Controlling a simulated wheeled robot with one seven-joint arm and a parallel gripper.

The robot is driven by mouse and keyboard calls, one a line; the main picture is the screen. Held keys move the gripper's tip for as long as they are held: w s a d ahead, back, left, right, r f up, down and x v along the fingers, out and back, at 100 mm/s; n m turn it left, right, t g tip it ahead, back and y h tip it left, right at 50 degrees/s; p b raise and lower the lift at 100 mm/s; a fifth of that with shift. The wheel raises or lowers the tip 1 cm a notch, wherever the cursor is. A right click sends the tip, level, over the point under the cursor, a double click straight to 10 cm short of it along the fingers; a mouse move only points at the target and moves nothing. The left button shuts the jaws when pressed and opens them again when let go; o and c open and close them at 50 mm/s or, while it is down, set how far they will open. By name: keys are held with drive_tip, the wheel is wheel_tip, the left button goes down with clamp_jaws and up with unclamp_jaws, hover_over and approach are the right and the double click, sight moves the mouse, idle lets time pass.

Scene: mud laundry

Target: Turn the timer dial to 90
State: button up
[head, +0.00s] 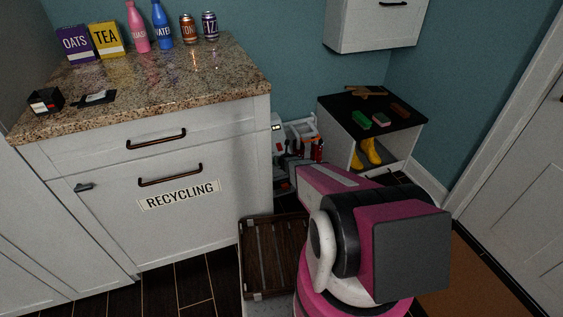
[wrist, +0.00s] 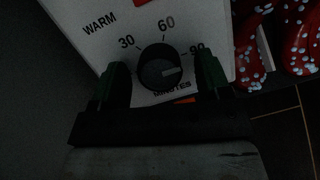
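The timer dial (wrist: 159,67) is a round dark knob on a white panel (wrist: 107,43) marked WARM, 30, 60, 90 and MINUTES. Its pale pointer mark faces right, a little below the 90 label in the wrist view. My gripper (wrist: 162,82) has its two dark green fingers on either side of the knob, with a visible gap at each side; it looks open, and I cannot tell how deep the fingertips reach. In the head view the dial cannot be made out, and my pink arm reaches toward the gap beside the recycling cabinet.
The white recycling cabinet (head: 205,217) with a granite top stands left of my arm. A brown slatted rack (head: 272,258) is low in front. A black-topped shelf unit (head: 348,105) with yellow boots is behind right. Red white-spotted things (wrist: 300,45) lie right of the panel.

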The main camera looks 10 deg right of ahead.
drive_tip(key=v, duration=1)
drive_tip(key=shift+s+r, duration=0.25)
drive_tip(key=shift+s, duration=0.05)
drive_tip(key=shift+d, duration=0.1)
